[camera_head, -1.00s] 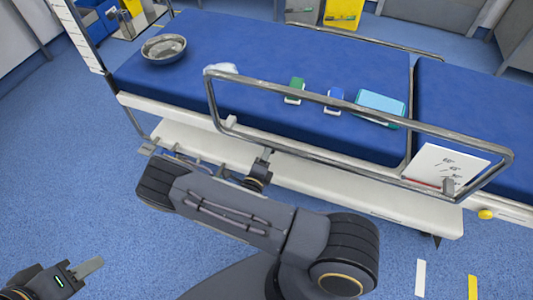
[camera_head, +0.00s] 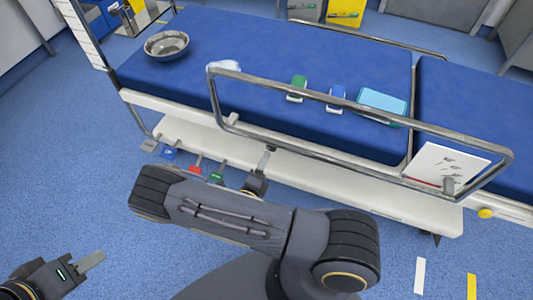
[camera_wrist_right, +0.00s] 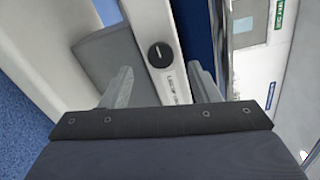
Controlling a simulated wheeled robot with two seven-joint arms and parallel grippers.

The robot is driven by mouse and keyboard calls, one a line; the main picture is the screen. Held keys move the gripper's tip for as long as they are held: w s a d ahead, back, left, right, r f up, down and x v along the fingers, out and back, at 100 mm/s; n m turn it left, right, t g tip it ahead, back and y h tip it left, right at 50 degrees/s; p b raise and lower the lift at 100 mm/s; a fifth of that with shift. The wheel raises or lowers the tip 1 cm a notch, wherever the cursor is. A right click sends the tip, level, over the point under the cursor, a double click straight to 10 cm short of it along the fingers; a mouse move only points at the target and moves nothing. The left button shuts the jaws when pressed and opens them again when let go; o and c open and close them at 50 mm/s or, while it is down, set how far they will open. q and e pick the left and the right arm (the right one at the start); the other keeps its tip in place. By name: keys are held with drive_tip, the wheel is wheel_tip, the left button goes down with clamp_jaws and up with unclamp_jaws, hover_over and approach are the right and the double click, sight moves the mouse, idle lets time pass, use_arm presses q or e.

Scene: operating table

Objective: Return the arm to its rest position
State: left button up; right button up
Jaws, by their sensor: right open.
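My right arm (camera_head: 225,215) reaches in across the lower middle of the head view, low in front of the operating table's near side. My right gripper (camera_head: 265,158) is mostly hidden behind the arm's links; its fingertips show against the white lower side of the table. In the right wrist view its two fingers (camera_wrist_right: 162,90) are apart with nothing between them. A white rail with a dark round knob (camera_wrist_right: 160,55) lies beyond them.
The operating table (camera_head: 240,50) has a blue top and a metal side rail (camera_head: 330,100). On it are a metal bowl (camera_head: 166,45), a green item (camera_head: 298,88), a blue item (camera_head: 336,98) and a light-blue box (camera_head: 382,103). Coloured pedals (camera_head: 195,163) stand beneath. Floor at left is clear.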

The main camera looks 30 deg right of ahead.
drive_tip(key=v, duration=0.2)
drive_tip(key=shift+s+a, duration=0.2)
drive_tip(key=shift+r, duration=0.1)
idle(0.3)
drive_tip(key=s+d+r+m+g+y, duration=0.1)
drive_tip(key=s+r+m+g+y, duration=0.7)
drive_tip(key=m, duration=0.8)
drive_tip(key=s+d+r+m+g+y, duration=0.2)
drive_tip(key=s+r+m+g+y, duration=0.35)
drive_tip(key=r+m, duration=0.8)
drive_tip(key=s+a+r+m+t+y+p, duration=0.1)
drive_tip(key=r+m+t+y+p, duration=0.1)
drive_tip(key=r+m+p, duration=0.5)
drive_tip(key=s+a+r+m+t+y+p, duration=0.2)
drive_tip(key=r+m+t+p, duration=0.3)
drive_tip(key=r+p, duration=1.1)
wheel_tip(320, 180, up, 6)
drive_tip(key=shift+s+a+f+m, duration=0.1)
drive_tip(key=shift+s+a+m, duration=0.1)
drive_tip(key=shift+m, duration=0.65)
